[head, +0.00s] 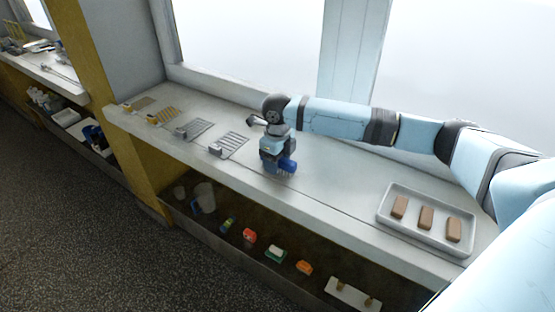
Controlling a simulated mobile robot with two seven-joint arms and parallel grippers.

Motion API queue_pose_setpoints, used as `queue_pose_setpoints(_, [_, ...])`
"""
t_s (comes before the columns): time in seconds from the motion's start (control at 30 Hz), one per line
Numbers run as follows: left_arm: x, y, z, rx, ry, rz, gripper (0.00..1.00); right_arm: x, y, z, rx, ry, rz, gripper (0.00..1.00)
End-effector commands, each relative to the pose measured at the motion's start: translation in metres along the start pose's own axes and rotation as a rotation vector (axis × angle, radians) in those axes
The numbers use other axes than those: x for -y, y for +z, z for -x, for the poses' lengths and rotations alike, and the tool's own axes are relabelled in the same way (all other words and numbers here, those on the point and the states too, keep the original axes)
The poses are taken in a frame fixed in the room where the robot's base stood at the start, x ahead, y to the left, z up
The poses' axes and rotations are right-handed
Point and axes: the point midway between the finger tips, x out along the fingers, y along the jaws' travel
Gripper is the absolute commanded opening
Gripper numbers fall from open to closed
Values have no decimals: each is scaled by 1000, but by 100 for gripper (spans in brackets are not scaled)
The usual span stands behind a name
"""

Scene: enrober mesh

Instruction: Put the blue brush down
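The blue brush (288,166) is at my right gripper (280,171), over the middle of the long pale counter (325,190). The gripper points down and appears shut on the brush. The fingertips are small and partly hidden by the brush and wrist. I cannot tell whether the brush touches the counter. My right arm reaches in from the right along the window side. My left gripper is not in view.
Wire mesh pieces (229,145) lie in a row left of the gripper. A white tray (386,222) with three brown bars stands at the right. The counter between gripper and tray is clear. A shelf below holds a pitcher (204,196), a red item (249,237) and an orange item (304,267).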

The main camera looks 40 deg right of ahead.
Motion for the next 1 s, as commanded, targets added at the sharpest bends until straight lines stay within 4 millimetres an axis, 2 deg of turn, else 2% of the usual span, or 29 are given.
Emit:
queue_pose_setpoints(0.17, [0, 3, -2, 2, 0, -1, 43, 0, 0, 2, 1, -1, 0, 57])
queue_pose_setpoints(0.37, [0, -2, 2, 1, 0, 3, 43, 0, 1, 33, 4, -1, 1, 57])
queue_pose_setpoints(0.6, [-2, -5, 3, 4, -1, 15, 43, 0, 1, 86, 4, -1, 0, 57])
queue_pose_setpoints(0.7, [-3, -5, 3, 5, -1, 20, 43, 0, 1, 102, 2, -1, 0, 57])
queue_pose_setpoints(0.83, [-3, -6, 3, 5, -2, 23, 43, 0, 1, 117, 2, 0, 0, 57])
queue_pose_setpoints(1.0, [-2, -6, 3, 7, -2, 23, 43, 0, 0, 123, 0, 0, 0, 57])
